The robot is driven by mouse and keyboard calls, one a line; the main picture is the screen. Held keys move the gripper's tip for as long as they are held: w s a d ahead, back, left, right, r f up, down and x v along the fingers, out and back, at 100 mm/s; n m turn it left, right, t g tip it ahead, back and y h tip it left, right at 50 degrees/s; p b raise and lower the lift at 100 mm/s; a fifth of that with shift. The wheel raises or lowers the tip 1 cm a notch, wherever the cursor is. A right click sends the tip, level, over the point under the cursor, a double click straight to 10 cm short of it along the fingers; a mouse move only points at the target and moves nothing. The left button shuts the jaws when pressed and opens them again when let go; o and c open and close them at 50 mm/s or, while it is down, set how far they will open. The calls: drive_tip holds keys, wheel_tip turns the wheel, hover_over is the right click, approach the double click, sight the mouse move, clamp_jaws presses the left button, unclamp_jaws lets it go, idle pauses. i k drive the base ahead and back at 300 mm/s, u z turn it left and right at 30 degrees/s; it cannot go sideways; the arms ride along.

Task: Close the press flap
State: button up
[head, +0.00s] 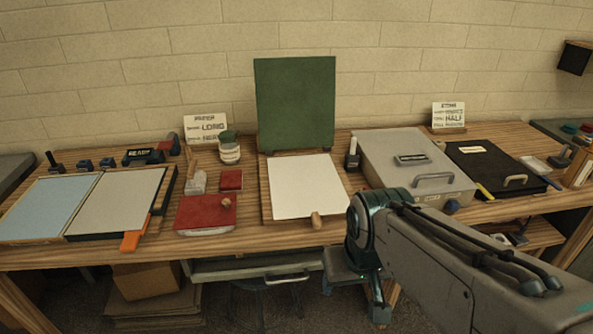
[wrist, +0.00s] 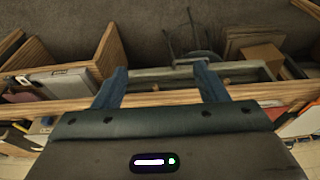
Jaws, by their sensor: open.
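The press has a wooden base (head: 267,200) with a white sheet (head: 305,187) on it. Its dark green flap (head: 296,103) stands upright at the back edge of the base, near the wall. A small wooden knob (head: 317,220) sits at the front edge of the base. My gripper (head: 353,298) hangs below and in front of the table edge, well apart from the flap. In the wrist view my gripper (wrist: 164,82) shows two spread fingers with nothing between them. The flap cannot be made out in the wrist view.
Left of the press are red blocks (head: 206,215), a jar (head: 229,150) and an open two-panel tray (head: 115,200). Right are a grey lidded box (head: 412,165) and a black case (head: 492,168). A drawer (head: 255,268) is under the table. The sheet is clear.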

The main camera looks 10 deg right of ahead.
sight(295, 95)
drive_tip(key=u, duration=0.5)
drive_tip(key=k, duration=0.65)
drive_tip(key=u, duration=0.75)
drive_tip(key=i, duration=1.45)
drive_tip(key=z, duration=0.8)
